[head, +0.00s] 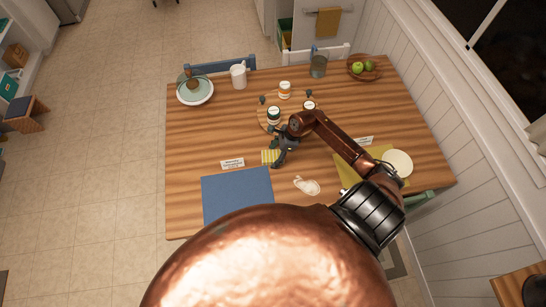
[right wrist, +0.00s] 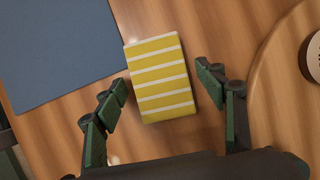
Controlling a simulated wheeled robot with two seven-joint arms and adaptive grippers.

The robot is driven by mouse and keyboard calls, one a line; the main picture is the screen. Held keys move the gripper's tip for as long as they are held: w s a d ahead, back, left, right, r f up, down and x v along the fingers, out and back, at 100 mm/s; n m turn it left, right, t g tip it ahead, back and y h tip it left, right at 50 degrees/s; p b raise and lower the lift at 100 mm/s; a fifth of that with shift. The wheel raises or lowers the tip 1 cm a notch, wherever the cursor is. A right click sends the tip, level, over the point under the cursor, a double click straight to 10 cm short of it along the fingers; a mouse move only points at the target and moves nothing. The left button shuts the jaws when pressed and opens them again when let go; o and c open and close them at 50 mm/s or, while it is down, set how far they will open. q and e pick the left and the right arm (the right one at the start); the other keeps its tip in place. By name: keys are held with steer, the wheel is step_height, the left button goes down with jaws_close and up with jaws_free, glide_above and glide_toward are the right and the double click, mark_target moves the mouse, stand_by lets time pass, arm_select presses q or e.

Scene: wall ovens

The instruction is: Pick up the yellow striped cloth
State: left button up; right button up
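The yellow striped cloth (head: 270,157) lies folded on the wooden table near its middle, partly hidden by my right gripper (head: 281,162) in the head view. In the right wrist view the cloth (right wrist: 160,79) is a small yellow block with white stripes. It lies between the two spread fingers of my right gripper (right wrist: 170,90). The fingers stand apart on either side and a gap shows on both sides of the cloth, so the gripper is open and empty. How high it is above the table is hard to tell. My left gripper is not in view.
A blue placemat (head: 237,193) lies left of the cloth, with a name card (head: 232,163) behind it. A round wooden board (head: 264,121) with several jars is behind the gripper. A white shell-shaped item (head: 307,186) lies in front. A yellow placemat (head: 347,180) is at right.

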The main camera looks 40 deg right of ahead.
mark_target(270, 156)
steer(key=c, duration=1)
steer(key=shift+c, duration=0.2)
steer(key=shift+r, duration=0.1)
steer(key=shift+r+p, duration=0.2)
steer(key=shift+p, duration=0.2)
steer(key=shift+d+r, duration=0.1)
steer(key=shift+r, duration=0.2)
step_height(270, 156, up, 3)
steer(key=shift+s+f+b, duration=0.1)
steer(key=shift+f+b, duration=0.05)
steer(key=shift+b, duration=0.25)
steer(key=s+a+r, duration=0.9)
steer(key=s, duration=0.1)
steer(key=shift+s+r+b, duration=0.3)
steer(key=shift+r+b, duration=0.05)
steer(key=shift+b, duration=0.05)
steer(key=shift+a, duration=0.1)
